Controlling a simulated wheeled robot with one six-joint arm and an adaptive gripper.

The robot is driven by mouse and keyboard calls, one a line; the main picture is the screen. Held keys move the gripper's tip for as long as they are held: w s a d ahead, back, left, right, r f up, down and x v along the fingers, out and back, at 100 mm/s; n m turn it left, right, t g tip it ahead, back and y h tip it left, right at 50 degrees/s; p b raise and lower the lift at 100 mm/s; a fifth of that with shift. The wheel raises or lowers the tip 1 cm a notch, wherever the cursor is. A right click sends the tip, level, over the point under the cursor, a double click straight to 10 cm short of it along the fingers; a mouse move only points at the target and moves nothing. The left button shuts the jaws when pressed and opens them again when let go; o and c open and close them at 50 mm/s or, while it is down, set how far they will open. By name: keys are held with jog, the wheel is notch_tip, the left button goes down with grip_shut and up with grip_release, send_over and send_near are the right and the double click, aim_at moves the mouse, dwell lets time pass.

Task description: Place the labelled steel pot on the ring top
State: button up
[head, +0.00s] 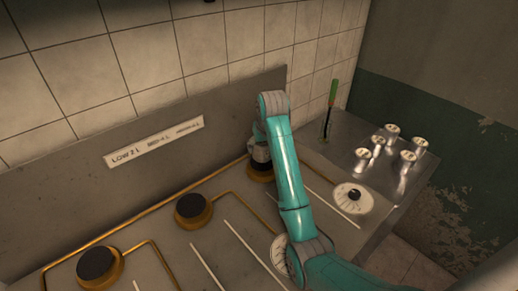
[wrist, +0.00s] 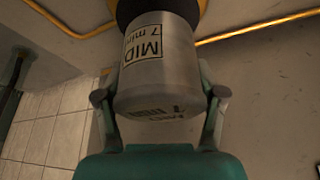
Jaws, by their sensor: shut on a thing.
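The steel pot (wrist: 160,68) carries a label reading "MID 7 min" and fills the middle of the wrist view. My gripper (wrist: 160,105) is shut on it, with one finger on each side. The pot's far end is against or just in front of a dark round burner top (wrist: 150,8) with a brass ring. In the head view the gripper end is partly hidden by my arm, over the rightmost brass-ringed burner (head: 259,174). I cannot tell whether the pot touches the burner.
Two more dark burners with brass rings, a middle one (head: 193,209) and a left one (head: 98,265), are bare. Several small steel cups (head: 391,130) stand at the right. A green-handled tool (head: 333,92) stands near the wall. A white dial (head: 352,198) lies right of my arm.

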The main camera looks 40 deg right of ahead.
jog(key=shift+f, duration=1)
jog(key=shift+f, duration=0.15)
jog(key=o, duration=1.3)
jog(key=shift+o, duration=0.2)
